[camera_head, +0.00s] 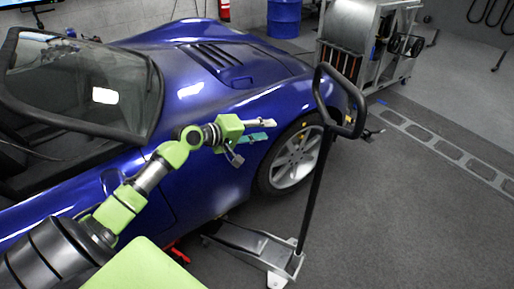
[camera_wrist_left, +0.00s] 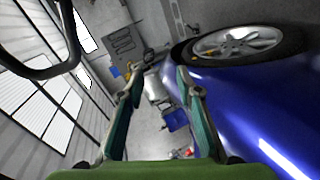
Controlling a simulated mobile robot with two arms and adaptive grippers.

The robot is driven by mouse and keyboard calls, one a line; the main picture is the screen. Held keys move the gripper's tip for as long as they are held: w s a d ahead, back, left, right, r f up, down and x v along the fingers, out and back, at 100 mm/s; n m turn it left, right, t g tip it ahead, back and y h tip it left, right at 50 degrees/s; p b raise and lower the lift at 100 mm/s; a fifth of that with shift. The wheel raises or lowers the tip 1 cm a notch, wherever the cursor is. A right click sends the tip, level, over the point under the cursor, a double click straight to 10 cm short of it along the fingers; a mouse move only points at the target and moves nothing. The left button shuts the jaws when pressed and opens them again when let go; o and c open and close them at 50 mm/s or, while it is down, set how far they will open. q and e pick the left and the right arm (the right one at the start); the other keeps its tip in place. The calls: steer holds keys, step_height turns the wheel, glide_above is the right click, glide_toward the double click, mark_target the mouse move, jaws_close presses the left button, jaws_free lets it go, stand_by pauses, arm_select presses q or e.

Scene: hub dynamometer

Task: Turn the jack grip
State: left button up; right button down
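The jack grip (camera_head: 354,98) is a black loop at the top of the black jack handle (camera_head: 316,195). The handle rises from the floor jack (camera_head: 252,241) beside the blue car. The grip also shows in the left wrist view as a dark loop (camera_wrist_left: 72,38) at the upper left, partly cut off by the frame. My left gripper (camera_head: 258,139) is open and empty, to the left of the grip and apart from it. Its two teal-padded fingers are spread in the left wrist view (camera_wrist_left: 158,90). My right gripper is in neither view.
The blue car (camera_head: 215,105) stands close behind my left arm, with its front wheel (camera_head: 294,157) near the handle. A tool cart (camera_head: 352,30) and a blue drum (camera_head: 284,18) stand at the back. The floor to the right is clear.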

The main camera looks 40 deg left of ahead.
arm_select(q)
step_height(320, 180, down, 7)
steer(key=a+y, duration=0.1)
steer(key=shift+s+a+f+g, duration=0.2)
steer(key=shift+s+a+g, duration=0.1)
steer(key=shift+a, duration=0.1)
